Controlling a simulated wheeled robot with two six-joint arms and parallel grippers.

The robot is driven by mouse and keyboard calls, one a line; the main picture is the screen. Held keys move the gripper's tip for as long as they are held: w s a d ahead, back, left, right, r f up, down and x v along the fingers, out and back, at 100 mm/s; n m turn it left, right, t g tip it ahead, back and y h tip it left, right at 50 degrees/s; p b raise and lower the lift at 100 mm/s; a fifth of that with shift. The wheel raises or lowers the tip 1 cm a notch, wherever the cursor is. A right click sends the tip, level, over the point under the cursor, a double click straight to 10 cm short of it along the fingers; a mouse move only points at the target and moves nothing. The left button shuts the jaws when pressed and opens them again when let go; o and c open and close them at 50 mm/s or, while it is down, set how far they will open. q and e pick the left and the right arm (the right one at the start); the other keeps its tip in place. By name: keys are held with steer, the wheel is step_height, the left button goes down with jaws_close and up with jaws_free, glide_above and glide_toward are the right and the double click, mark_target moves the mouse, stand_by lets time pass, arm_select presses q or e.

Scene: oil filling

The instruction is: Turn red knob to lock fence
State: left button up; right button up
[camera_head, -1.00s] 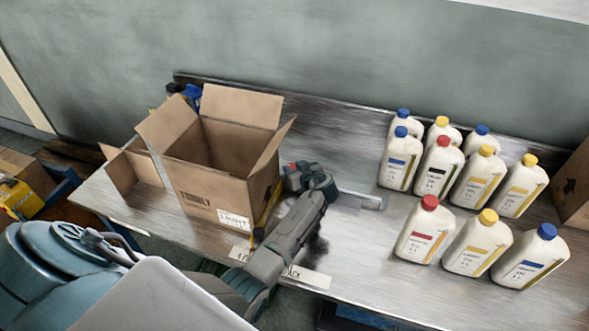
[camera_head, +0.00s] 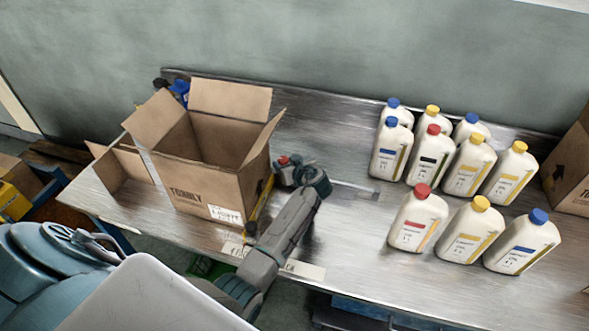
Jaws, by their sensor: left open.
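A small red knob (camera_head: 284,160) shows just right of the open cardboard box, on the steel table. My left gripper (camera_head: 290,171) is at the knob, with its arm reaching up from below. The gripper is open, but its fingers are small and partly hidden, so I cannot tell whether they touch the knob. A thin metal bar (camera_head: 355,190) lies on the table to the right of the gripper and may be part of the fence. A yellow strip (camera_head: 262,204) runs along the box's right side, partly hidden by my arm. My right gripper is not in view.
The open cardboard box (camera_head: 205,185) stands close left of my gripper, its flaps up. Several white bottles (camera_head: 466,232) with red, yellow and blue caps stand on the right. Another box (camera_head: 572,170) is at the right edge. The table (camera_head: 335,135) is clear behind the gripper.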

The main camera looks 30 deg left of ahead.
arm_select(q)
steer(key=b+v, duration=0.2)
steer(key=v, duration=0.7)
steer(key=shift+b, duration=0.4)
steer(key=shift+d+f, duration=0.1)
